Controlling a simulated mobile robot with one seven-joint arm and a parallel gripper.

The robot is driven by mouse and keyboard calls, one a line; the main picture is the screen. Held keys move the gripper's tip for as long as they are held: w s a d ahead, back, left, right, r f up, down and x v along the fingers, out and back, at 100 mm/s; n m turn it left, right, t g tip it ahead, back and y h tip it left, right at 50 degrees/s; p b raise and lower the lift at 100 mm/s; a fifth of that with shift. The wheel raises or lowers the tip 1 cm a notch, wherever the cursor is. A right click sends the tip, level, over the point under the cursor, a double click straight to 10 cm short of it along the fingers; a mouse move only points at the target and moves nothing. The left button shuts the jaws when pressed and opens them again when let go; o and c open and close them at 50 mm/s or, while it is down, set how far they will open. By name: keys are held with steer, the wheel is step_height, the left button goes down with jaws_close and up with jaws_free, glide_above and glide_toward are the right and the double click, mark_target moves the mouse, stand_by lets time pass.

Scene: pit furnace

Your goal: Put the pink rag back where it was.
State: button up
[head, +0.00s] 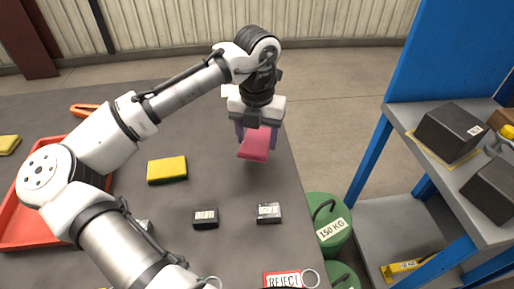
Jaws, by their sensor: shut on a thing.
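My gripper (256,129) points down near the right edge of the dark table (240,190). It is shut on the pink rag (254,146), which hangs between its fingers. The rag appears to be above the table top, though I cannot tell whether its lower edge touches the surface. The rag's upper part is hidden by the gripper.
A yellow sponge (167,170) and two small black labelled boxes (206,217) (269,213) lie on the table. A red tray (30,237) is at left, partly behind my arm. A blue-framed shelf (400,115) with dark boxes and green weights (327,232) stand at right.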

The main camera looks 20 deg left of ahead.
mark_target(257, 150)
steer(key=shift+f, duration=2.2)
steer(key=shift+f, duration=0.15)
steer(key=o, duration=0.9)
steer(key=shift+o, duration=0.2)
step_height(257, 150, up, 12)
steer(key=shift+r, duration=0.2)
